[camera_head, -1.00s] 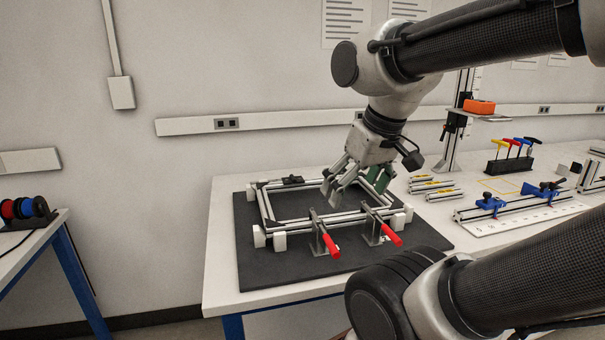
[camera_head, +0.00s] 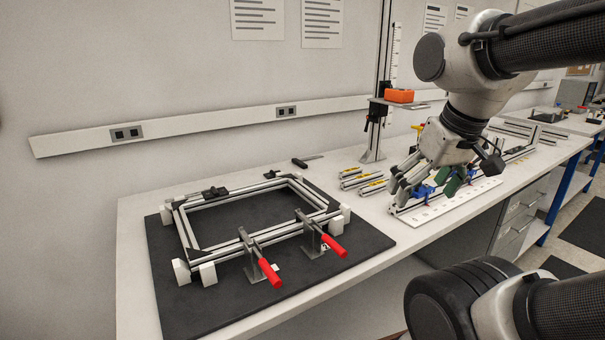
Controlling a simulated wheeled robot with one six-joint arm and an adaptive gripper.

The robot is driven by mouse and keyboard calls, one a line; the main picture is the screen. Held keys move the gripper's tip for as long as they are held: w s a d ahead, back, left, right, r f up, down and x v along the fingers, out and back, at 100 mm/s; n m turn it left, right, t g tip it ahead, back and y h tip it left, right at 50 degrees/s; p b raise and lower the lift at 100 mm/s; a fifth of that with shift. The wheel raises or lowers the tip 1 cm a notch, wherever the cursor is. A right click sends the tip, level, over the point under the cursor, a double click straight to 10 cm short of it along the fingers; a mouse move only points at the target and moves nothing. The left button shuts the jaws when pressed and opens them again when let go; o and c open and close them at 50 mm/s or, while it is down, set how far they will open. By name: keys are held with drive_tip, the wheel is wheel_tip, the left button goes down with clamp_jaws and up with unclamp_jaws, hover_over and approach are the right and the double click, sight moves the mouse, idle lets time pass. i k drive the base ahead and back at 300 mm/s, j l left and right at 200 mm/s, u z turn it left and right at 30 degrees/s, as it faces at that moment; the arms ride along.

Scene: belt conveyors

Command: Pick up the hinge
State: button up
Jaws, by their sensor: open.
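I cannot pick out the hinge for certain. A small black part (camera_head: 214,192) lies on the back left of the aluminium frame (camera_head: 236,197) and may be it; its shape is too small to tell. My gripper (camera_head: 427,188) is open and empty, pointing down, well to the right of that part. It appears in front of the white plate with blue clamps, and I cannot tell its height above it.
The frame lies on a black mat (camera_head: 190,310) between white corner blocks. Two red-handled toggle clamps (camera_head: 270,273) stand at its front. Short profiles (camera_head: 360,178) lie right of the mat. A post with an orange block (camera_head: 399,96) stands behind. The white plate (camera_head: 440,208) is at right.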

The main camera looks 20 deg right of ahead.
sight(271, 175)
drive_tip(key=i+l+u, duration=0.1)
drive_tip(key=l+u, duration=0.55)
drive_tip(key=l, duration=0.25)
drive_tip(key=l+u, duration=0.35)
drive_tip(key=l, duration=0.1)
